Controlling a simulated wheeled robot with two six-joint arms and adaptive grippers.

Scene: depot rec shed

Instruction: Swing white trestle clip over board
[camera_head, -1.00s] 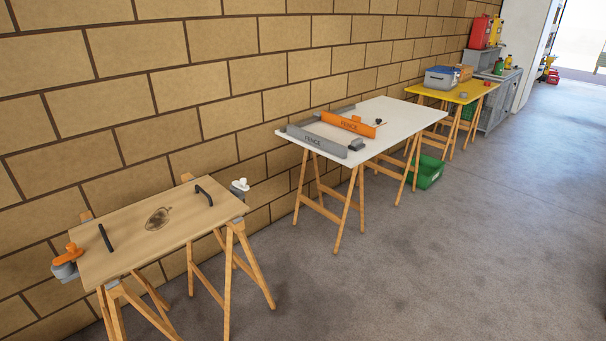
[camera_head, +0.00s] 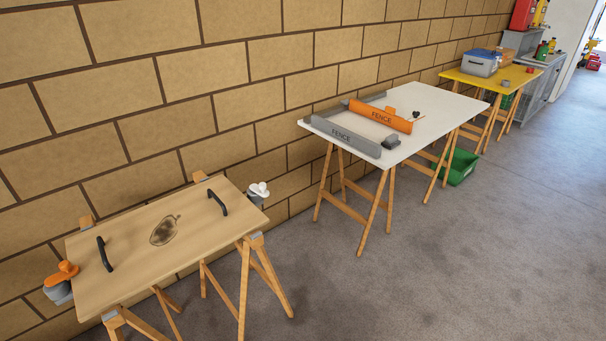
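The wooden board (camera_head: 130,238) lies across wooden trestles along the brick wall at the lower left. It has two black handles and a dark oval mark on top. The white trestle clip (camera_head: 259,189) sits on a grey mount just off the board's right end; its white part appears clear of the board top. An orange clip (camera_head: 67,270) on a grey mount is at the board's left end, close to its edge. Neither of my grippers shows in the head view.
A white table (camera_head: 433,107) with grey and orange fences (camera_head: 380,115) stands further right along the wall. A yellow table (camera_head: 487,83) with a blue-lidded box (camera_head: 481,63) is beyond it. A green crate (camera_head: 459,167) lies below. The concrete floor (camera_head: 480,260) at right is open.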

